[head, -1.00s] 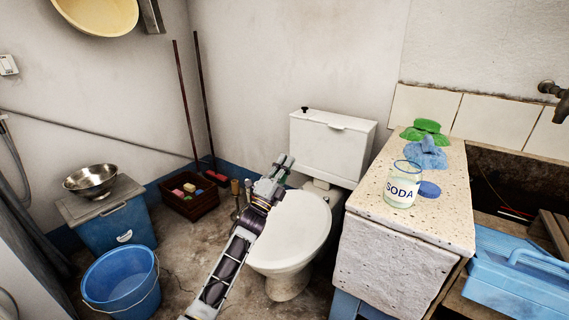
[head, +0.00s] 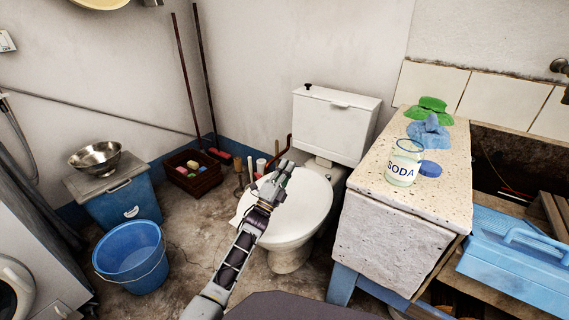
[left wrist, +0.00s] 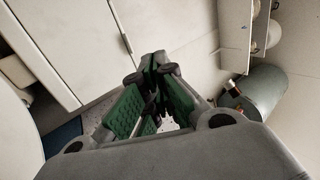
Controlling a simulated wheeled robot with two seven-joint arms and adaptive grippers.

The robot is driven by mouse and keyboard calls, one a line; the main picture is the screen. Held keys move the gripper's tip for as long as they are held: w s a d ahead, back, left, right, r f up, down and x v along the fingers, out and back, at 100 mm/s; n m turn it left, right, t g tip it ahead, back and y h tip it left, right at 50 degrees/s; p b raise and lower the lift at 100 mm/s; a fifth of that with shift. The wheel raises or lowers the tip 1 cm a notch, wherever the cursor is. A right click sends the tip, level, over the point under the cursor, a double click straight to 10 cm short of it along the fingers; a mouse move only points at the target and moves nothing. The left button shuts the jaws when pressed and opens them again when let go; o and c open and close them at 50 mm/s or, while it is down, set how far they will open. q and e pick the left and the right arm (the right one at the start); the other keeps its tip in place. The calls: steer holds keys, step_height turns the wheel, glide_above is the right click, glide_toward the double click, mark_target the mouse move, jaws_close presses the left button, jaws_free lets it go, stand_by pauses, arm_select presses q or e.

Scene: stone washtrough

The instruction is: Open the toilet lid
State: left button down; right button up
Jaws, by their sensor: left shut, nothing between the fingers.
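The white toilet (head: 290,255) stands against the back wall in the head view, its cistern (head: 335,122) behind it. Its white lid (head: 305,212) is down, lying flat over the bowl. My left gripper (head: 284,168) comes in from the lower front. It appears over the left rear part of the lid, and its arm covers the lid's left edge. I cannot tell whether it touches the lid. In the left wrist view the gripper's green-padded fingers (left wrist: 155,68) are shut with nothing held. My right gripper is out of view.
A stone counter (head: 390,235) with a soda jar (head: 404,163) and cloths stands close to the toilet's right. A blue bucket (head: 130,258), a blue box (head: 118,200) and a dark crate (head: 193,175) are on the left. Brushes (head: 240,170) stand left of the toilet.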

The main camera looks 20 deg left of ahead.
arm_select(q)
steer(key=c, duration=2.2)
jaws_free()
steer(key=shift+f, duration=0.1)
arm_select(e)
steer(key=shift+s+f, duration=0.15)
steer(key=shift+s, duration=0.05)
